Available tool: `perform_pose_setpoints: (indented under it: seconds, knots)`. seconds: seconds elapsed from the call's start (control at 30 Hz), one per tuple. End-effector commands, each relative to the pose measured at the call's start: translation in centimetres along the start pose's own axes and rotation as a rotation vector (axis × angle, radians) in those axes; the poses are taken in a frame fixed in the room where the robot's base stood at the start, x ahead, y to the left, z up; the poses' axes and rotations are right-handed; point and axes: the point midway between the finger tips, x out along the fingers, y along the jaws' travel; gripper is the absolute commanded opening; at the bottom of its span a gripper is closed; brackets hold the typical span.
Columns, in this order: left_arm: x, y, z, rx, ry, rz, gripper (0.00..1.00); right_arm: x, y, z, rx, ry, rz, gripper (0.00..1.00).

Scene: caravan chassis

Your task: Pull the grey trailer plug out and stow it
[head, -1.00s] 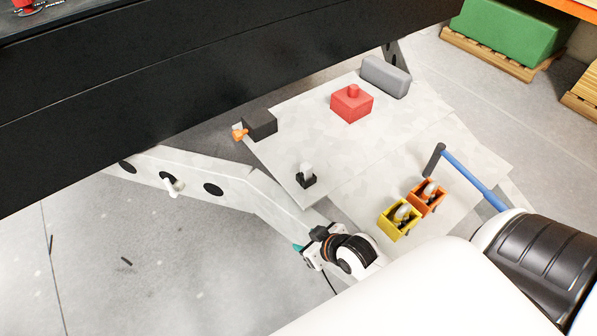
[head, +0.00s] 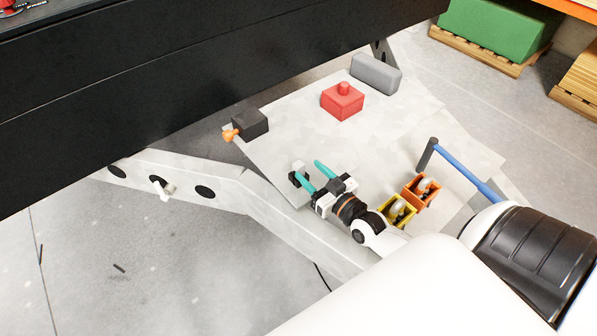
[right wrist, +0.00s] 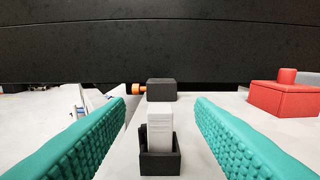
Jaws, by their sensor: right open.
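The grey plug (right wrist: 159,127) stands upright in a small black holder (right wrist: 160,163) in the right wrist view. In the head view the plug (head: 301,167) shows on the pale plate, partly covered by my fingers. My right gripper (head: 307,168) is open, with its teal fingers pointing at the plug. In the right wrist view the fingers (right wrist: 161,103) flank the plug with a gap on both sides, and I see no contact. My left gripper is not in view.
A black box (head: 250,123) with an orange knob stands behind the plug. A red block (head: 342,103) and grey block (head: 376,74) sit farther back. Yellow (head: 398,211) and orange (head: 421,192) holders and a blue lever (head: 464,173) lie right of my gripper. A black wall (head: 180,85) overhangs behind.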

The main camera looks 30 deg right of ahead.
Motion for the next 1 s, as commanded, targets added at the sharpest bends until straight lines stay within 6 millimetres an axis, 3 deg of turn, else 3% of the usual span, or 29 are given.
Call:
perform_pose_setpoints:
  seconds: [0.03, 0.17, 0.47, 0.73, 1.0]
  knots:
    - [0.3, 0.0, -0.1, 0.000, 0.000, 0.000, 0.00, 0.0, -0.1, -1.3, -0.002, 0.003, 0.000, 0.49]
    - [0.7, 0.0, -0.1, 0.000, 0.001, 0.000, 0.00, 0.0, 0.0, -3.5, -0.002, 0.002, 0.001, 0.49]
    - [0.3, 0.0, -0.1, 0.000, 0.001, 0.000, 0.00, 2.6, 0.0, -3.2, -0.002, -0.002, 0.001, 0.49]
    - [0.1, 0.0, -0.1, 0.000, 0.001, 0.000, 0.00, 6.7, 0.0, -3.2, 0.000, -0.001, 0.001, 0.49]
    - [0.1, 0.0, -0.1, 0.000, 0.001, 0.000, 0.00, 7.5, 0.0, -3.3, -0.001, 0.001, 0.001, 0.49]
